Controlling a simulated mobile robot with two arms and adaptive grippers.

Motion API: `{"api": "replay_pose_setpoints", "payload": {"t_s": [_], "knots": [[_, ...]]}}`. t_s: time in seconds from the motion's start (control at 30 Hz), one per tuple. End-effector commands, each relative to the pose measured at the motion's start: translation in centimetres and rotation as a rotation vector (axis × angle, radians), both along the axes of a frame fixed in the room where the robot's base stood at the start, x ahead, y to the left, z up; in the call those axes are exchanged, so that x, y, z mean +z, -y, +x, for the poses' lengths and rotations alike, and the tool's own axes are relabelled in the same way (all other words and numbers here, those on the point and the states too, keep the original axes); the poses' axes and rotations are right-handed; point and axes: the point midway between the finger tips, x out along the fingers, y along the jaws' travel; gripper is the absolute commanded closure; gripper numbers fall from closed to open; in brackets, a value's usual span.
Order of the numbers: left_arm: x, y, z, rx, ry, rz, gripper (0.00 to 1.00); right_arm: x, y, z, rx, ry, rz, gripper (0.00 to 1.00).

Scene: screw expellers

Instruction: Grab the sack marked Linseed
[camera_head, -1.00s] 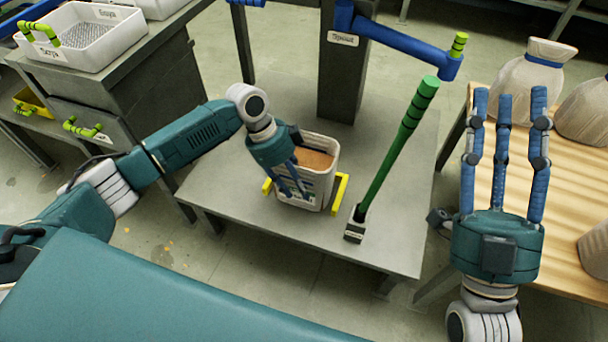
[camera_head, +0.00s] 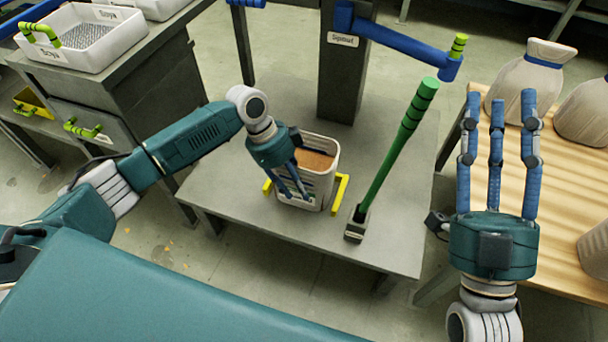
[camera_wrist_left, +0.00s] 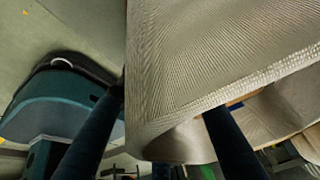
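Pale sacks stand on the wooden table at the right of the head view: a tied one with a blue band (camera_head: 527,80), one at the right edge (camera_head: 585,112) and one cut off lower down (camera_head: 596,250). No Linseed marking is readable on them. My right gripper (camera_head: 500,97) has its fingers spread and empty, pointing up the picture, in front of the table and the banded sack. My left gripper (camera_head: 295,192) has its fingers at the front left of a pale bin (camera_head: 322,185) with brown contents. Its grip there is unclear; a ribbed beige surface (camera_wrist_left: 220,50) fills much of the left wrist view.
The bin sits between yellow brackets (camera_head: 340,193) on a grey metal table (camera_head: 270,232). A green lever (camera_head: 400,140) rises beside it. A blue bar (camera_head: 400,42) extends from the dark post behind. White trays (camera_head: 85,55) stand at upper left.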

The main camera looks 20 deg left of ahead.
Motion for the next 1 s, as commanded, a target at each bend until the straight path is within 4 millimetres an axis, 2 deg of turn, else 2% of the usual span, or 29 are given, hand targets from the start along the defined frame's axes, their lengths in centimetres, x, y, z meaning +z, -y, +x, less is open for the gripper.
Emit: {"api": "replay_pose_setpoints", "payload": {"t_s": [1.0], "knots": [[-0.3,0.0,0.0,0.0,0.0,0.0,0.66,-1.1,-0.1,0.9,-0.004,-0.064,-0.019,0.6]]}}
